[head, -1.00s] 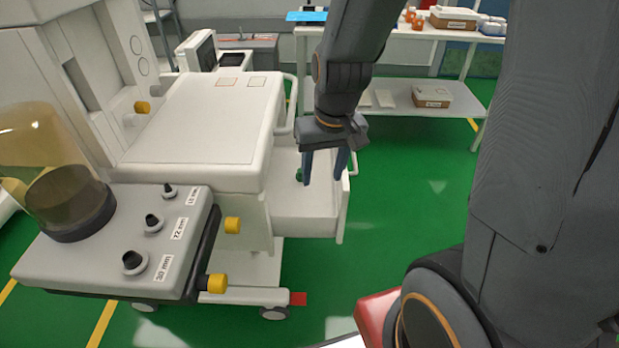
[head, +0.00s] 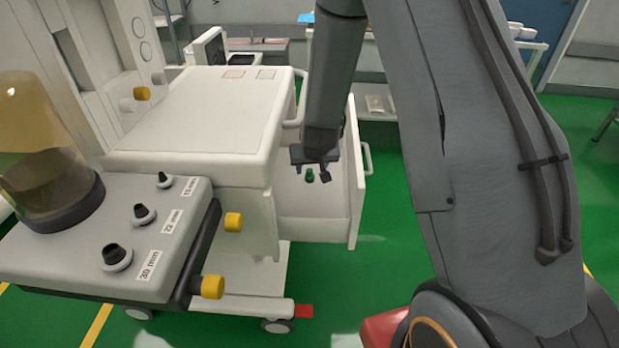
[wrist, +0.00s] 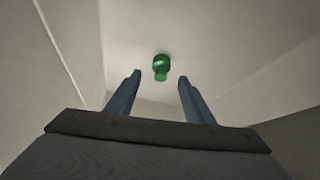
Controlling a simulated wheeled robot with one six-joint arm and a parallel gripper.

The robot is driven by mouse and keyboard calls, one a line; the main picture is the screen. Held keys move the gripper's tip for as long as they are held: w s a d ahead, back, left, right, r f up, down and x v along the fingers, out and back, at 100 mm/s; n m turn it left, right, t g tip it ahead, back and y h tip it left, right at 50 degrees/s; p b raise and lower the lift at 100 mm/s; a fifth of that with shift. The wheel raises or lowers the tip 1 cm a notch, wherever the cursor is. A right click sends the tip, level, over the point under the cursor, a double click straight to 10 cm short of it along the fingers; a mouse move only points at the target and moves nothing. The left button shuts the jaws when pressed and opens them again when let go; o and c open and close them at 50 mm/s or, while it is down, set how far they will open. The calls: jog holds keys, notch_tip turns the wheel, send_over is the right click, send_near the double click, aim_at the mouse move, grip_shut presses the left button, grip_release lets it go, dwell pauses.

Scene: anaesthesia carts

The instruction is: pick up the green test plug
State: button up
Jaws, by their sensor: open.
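The green test plug (head: 309,175) stands in the open white drawer (head: 305,229) of the cart. It also shows in the wrist view (wrist: 160,67), beyond the fingertips and roughly centred between them. My gripper (head: 315,170) is over the drawer, close to the plug in the head view. In the wrist view my gripper (wrist: 159,77) has its two blue fingers spread apart with nothing between them. The plug appears clear of both fingers.
The drawer walls stand close around my gripper, with the drawer front (head: 356,170) to the right. The white cart top (head: 200,118) is to the left. Green floor (head: 385,200) is clear right of the drawer.

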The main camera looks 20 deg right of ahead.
aim_at(310, 170)
jog(key=x, duration=0.4)
jog(key=shift+w+f, duration=0.1)
jog(key=shift+f, duration=0.05)
jog(key=shift+c, duration=0.2)
jog(key=c, duration=1.1)
